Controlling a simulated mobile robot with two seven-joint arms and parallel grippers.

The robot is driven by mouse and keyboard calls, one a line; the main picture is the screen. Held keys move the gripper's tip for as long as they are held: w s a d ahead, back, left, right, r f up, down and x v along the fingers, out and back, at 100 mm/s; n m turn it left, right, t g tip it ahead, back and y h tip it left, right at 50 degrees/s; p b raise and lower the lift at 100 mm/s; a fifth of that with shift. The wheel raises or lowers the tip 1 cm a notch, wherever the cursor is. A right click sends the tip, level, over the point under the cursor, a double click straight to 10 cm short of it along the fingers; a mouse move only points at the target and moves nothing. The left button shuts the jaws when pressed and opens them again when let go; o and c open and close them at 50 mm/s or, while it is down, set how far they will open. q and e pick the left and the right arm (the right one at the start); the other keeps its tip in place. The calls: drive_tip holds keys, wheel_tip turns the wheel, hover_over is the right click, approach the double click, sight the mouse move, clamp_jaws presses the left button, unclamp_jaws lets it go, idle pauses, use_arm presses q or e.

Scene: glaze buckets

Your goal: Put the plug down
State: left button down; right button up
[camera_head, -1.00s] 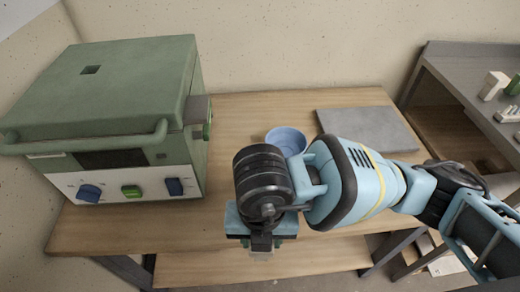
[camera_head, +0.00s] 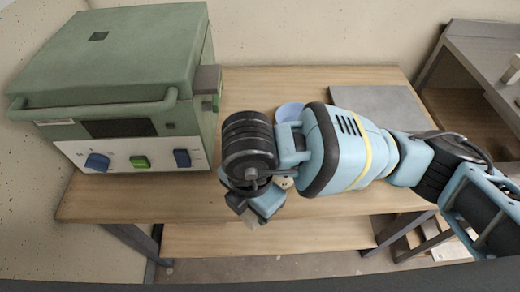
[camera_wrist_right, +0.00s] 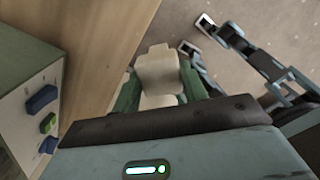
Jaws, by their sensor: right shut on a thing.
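The plug (camera_wrist_right: 160,72) is a cream-white block in the right wrist view. My right gripper (camera_wrist_right: 159,90) is shut on it, with a green finger pad on each side. In the head view my right gripper (camera_head: 262,206) is tilted over the front part of the wooden table (camera_head: 120,200), to the right of the green kiln-like box (camera_head: 130,65). The plug is mostly hidden behind the gripper there, and any contact with the table cannot be told.
A grey slab (camera_head: 380,105) lies at the back right of the table. A grey bench (camera_head: 480,60) stands farther right. The table's front left is clear.

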drive_tip(key=shift+w+d+f, duration=0.15)
drive_tip(key=shift+w+f, duration=0.65)
drive_tip(key=shift+w, duration=1.3)
drive_tip(key=shift+w+d+f, duration=0.2)
drive_tip(key=shift+w+f, duration=0.55)
drive_tip(key=shift+w, duration=1.35)
drive_tip(key=shift+w+d+f, duration=0.15)
drive_tip(key=shift+w+f, duration=0.65)
drive_tip(key=shift+w, duration=1.3)
drive_tip(key=shift+f, duration=0.15)
drive_tip(key=o, duration=1)
drive_tip(key=shift+o, duration=0.2)
wheel_tip(320, 180, up, 12)
